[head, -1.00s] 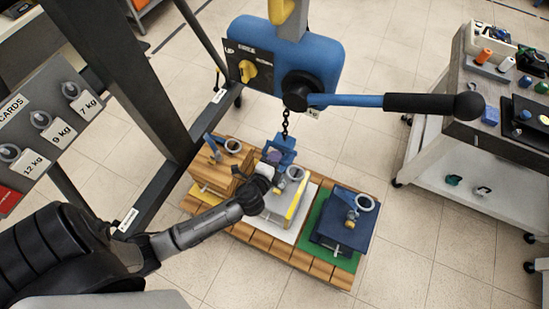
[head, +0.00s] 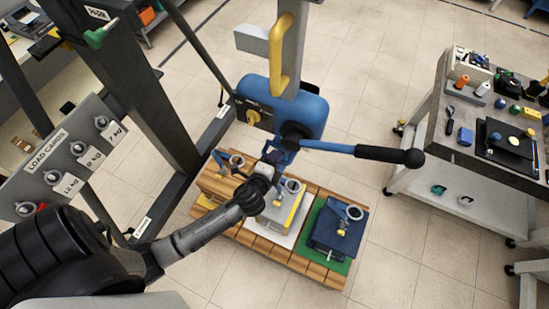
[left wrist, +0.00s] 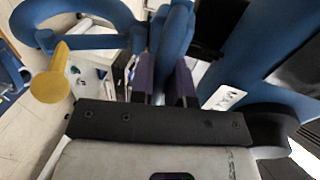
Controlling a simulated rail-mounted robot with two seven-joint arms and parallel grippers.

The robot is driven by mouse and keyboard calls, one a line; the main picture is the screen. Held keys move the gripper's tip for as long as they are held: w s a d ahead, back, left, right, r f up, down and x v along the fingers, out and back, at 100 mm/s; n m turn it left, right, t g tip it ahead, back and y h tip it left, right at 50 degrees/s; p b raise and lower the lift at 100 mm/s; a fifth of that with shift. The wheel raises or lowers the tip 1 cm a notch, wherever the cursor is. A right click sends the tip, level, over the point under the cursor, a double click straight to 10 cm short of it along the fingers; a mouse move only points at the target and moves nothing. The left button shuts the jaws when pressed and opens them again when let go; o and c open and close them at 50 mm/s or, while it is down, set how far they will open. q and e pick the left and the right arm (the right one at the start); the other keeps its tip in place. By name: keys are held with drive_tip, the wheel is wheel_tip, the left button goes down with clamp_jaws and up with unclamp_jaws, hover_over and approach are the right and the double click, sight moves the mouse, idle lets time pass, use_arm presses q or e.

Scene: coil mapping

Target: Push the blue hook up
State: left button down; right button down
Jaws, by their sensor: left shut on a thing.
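The blue hook (head: 280,155) hangs close under the blue hoist body (head: 285,105), over the pallet; its lower part is partly hidden by my gripper. My left gripper (head: 268,166) comes in from the lower left and is shut on the blue hook. In the left wrist view the blue hook (left wrist: 173,48) stands between the fingers of my left gripper (left wrist: 165,85). Little or no chain shows between hook and hoist in the head view. My right gripper is not in view.
A wooden pallet (head: 265,242) below carries several loads with rings, including a dark blue one (head: 338,228) at right. The hoist's long black-ended lever (head: 390,156) reaches right. A load-card board (head: 72,157) is at left, a tool cart (head: 440,185) at right, with open floor between.

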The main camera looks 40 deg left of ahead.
use_arm(q)
drive_tip(key=shift+r+p, duration=0.55)
drive_tip(key=shift+r, duration=0.55)
drive_tip(key=c, duration=1.1)
unclamp_jaws()
drive_tip(key=b+v, duration=0.2)
drive_tip(key=v, duration=1.2)
drive_tip(key=shift+f, duration=0.1)
drive_tip(key=shift+w, duration=0.1)
